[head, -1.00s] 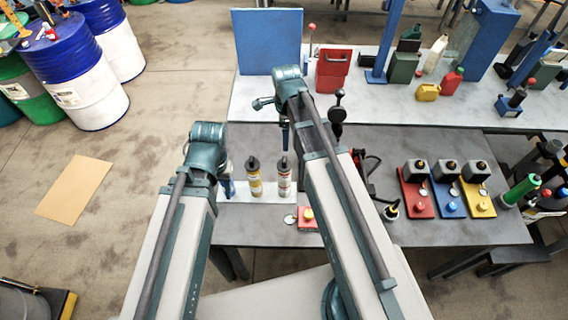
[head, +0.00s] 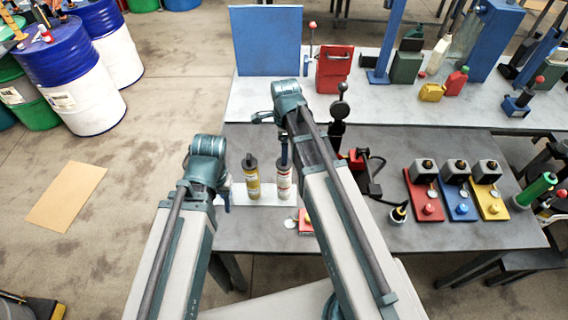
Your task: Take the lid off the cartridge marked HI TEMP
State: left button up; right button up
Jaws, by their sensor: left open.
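Two capped cartridges stand upright side by side: one with a yellow label (head: 252,180) and one with a white and red label (head: 284,183). Both have dark tops. The print is too small to tell which is marked HI TEMP. My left gripper (head: 226,197) is open and points down, left of the yellow-labelled cartridge and apart from it. My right gripper (head: 284,152) is a small blue-teal shape over the top of the white and red cartridge. Its fingers are too small to read, and I cannot tell whether it touches the cap.
The cartridges stand on a white mat (head: 240,198) on the grey table. A red block (head: 305,222) is partly hidden by my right arm. Red, blue (head: 457,205) and yellow stands sit at right. A black lever device (head: 338,125) stands behind my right arm.

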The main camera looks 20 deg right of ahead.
notch_tip(320, 180, down, 5)
jog(key=b, duration=0.3)
jog(key=shift+a+r+b, duration=0.15)
jog(key=shift+r+b, duration=0.05)
jog(key=shift+b, duration=0.2)
jog(key=shift+r, duration=0.1)
grip_shut()
